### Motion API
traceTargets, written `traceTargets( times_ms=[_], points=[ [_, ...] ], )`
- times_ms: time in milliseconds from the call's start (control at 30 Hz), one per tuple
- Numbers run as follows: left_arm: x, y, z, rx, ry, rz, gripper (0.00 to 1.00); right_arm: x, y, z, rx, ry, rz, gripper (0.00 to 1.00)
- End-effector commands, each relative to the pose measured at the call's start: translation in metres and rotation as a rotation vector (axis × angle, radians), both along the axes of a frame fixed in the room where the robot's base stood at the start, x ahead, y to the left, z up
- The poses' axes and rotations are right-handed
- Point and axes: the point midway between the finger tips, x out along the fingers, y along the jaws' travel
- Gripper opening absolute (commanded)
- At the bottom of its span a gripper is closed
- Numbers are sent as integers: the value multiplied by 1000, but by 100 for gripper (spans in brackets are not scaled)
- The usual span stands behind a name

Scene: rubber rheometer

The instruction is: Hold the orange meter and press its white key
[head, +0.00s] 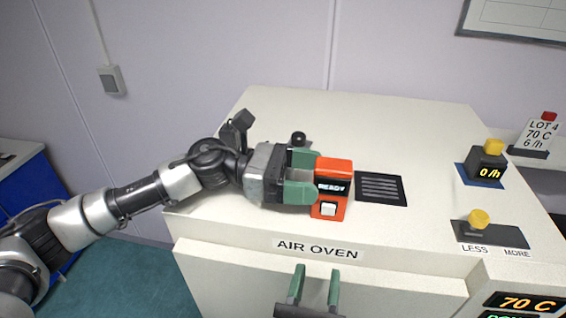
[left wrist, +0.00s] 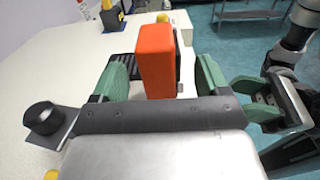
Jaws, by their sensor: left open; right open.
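The orange meter (head: 347,172) stands upright on top of the white air oven, its dark display reading READY. Its white key (head: 328,209) is low on the face toward the oven's front edge. My left gripper (head: 308,176) is open at the meter's left side. In the left wrist view the orange meter (left wrist: 156,62) stands between the two green fingers, with a gap visible on each side. My right gripper (head: 315,285) is open and empty in front of the oven, below the AIR OVEN label. It also shows in the left wrist view (left wrist: 262,96).
The oven top (head: 240,118) has a dark vent grille (head: 381,189) right of the meter. A black knob (head: 299,139) stands behind my left gripper. The back of the top is clear.

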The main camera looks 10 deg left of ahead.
Motion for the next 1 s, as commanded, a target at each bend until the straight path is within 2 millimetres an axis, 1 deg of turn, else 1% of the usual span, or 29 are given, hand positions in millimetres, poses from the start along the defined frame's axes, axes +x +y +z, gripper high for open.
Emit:
traceTargets(
  times_ms=[33, 100, 233, 333, 567, 600, 967, 1000],
  points=[
    [-1, -8, 1, 0, -1, -2, 76, 0, 0, 0, 0, 0, 0, 43],
    [0, -17, 1, -1, 0, -2, 76, 0, 0, 0, 0, 0, 0, 43],
    [0, -26, 0, 0, 1, -1, 76, 0, 0, 0, 0, 0, 0, 43],
    [0, -30, 0, 0, 1, 1, 76, 0, 0, 0, 0, 0, 0, 43],
    [0, -30, 0, 0, 1, 1, 76, 0, 0, 0, 0, 0, 0, 43],
    [0, -30, 0, 0, 1, 1, 74, 0, 0, 0, 0, 0, 0, 43],
    [0, -30, 0, 0, 1, 1, 19, 0, 0, 0, 0, 0, 0, 43],
    [0, -30, 0, 0, 1, 1, 18, 0, 0, 0, 0, 0, 0, 38]
  ],
)
